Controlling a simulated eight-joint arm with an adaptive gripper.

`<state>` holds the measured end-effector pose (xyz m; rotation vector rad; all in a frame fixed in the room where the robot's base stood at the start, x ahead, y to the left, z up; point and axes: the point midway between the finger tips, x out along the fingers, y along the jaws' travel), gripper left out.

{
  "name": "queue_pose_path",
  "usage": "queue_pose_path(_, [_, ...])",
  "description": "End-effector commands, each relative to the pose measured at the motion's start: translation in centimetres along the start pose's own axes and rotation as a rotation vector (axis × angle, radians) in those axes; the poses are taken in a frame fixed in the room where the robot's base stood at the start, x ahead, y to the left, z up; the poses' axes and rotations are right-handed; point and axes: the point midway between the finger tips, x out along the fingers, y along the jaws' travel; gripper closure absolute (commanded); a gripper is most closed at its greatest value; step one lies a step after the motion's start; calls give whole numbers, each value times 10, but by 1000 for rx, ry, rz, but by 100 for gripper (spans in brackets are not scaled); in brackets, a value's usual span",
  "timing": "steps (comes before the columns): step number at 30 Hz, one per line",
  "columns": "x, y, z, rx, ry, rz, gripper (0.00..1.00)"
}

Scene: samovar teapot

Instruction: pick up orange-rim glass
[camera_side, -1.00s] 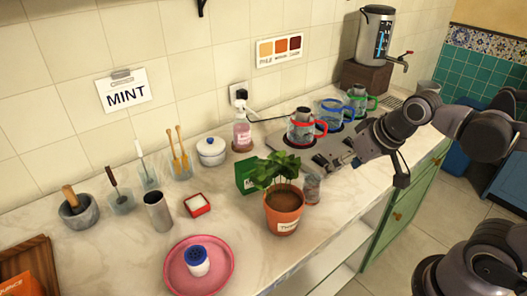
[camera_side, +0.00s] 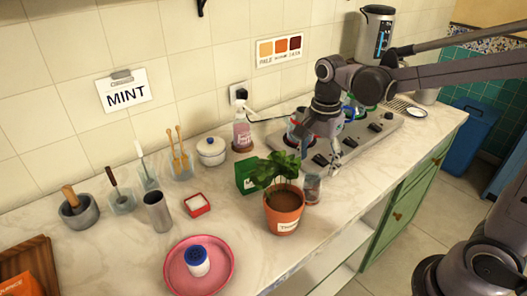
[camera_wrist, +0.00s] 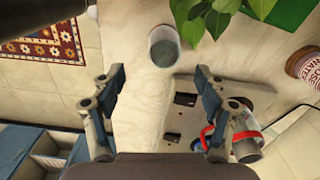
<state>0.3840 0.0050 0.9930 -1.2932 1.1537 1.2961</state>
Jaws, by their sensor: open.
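A small clear glass (camera_side: 313,188) stands on the counter just right of the potted plant in the side view. It also shows upright in the wrist view (camera_wrist: 163,48), seen from above at top centre; I cannot make out an orange rim. My gripper (camera_side: 318,147) hangs over the hob's front left part, to the right of and behind the glass. In the wrist view my gripper (camera_wrist: 160,78) has its two fingers spread wide with nothing between them. The glass lies beyond the fingertips, roughly centred between them, apart from both.
The potted plant (camera_side: 284,212) stands close beside the glass, its leaves (camera_wrist: 205,15) near it. A green box (camera_side: 246,176) is behind. The hob (camera_side: 375,138) bears a red-handled glass vessel (camera_wrist: 232,138), close to my right finger in the wrist view. The counter's front edge is near the glass.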

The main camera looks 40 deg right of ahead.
Motion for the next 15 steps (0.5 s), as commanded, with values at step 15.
queue_pose_path(15, [44, -3, 0, -2, 0, -2, 26])
